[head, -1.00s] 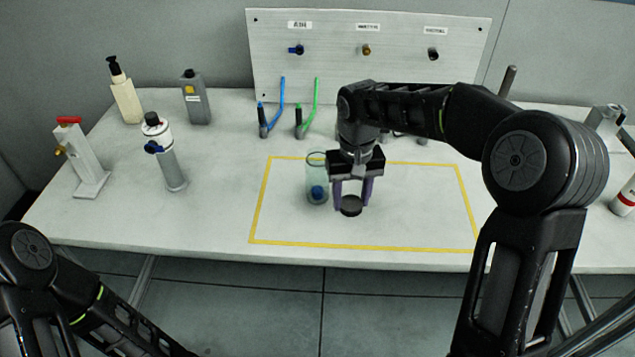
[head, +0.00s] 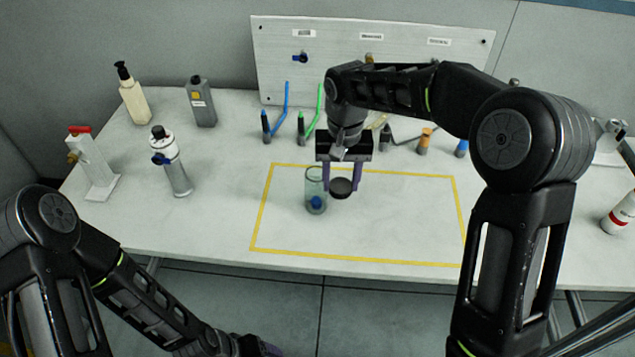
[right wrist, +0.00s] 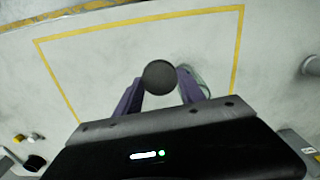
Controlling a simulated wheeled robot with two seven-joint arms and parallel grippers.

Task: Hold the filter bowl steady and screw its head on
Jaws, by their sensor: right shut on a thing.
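The filter bowl (head: 316,197) is a clear upright cylinder with a blue part inside, standing within the yellow outline on the table. Its head, a dark round cap (head: 341,188), is between the purple fingers of my right gripper (head: 342,182), which is shut on it. The cap is just right of the bowl, apparently above the table. In the right wrist view the cap (right wrist: 160,77) sits between the fingertips and the bowl (right wrist: 193,78) shows partly hidden behind the cap and one finger. My left gripper (head: 262,348) is only partly visible at the bottom edge, below the table front; its fingers are cut off.
The yellow outline (head: 360,261) encloses mostly clear table. A white and grey canister (head: 175,168), a red-topped stand (head: 92,165) and two bottles stand left. Blue and green handled tools (head: 303,128) stand behind, before the grey panel (head: 400,45). A red-banded white cylinder (head: 618,213) is far right.

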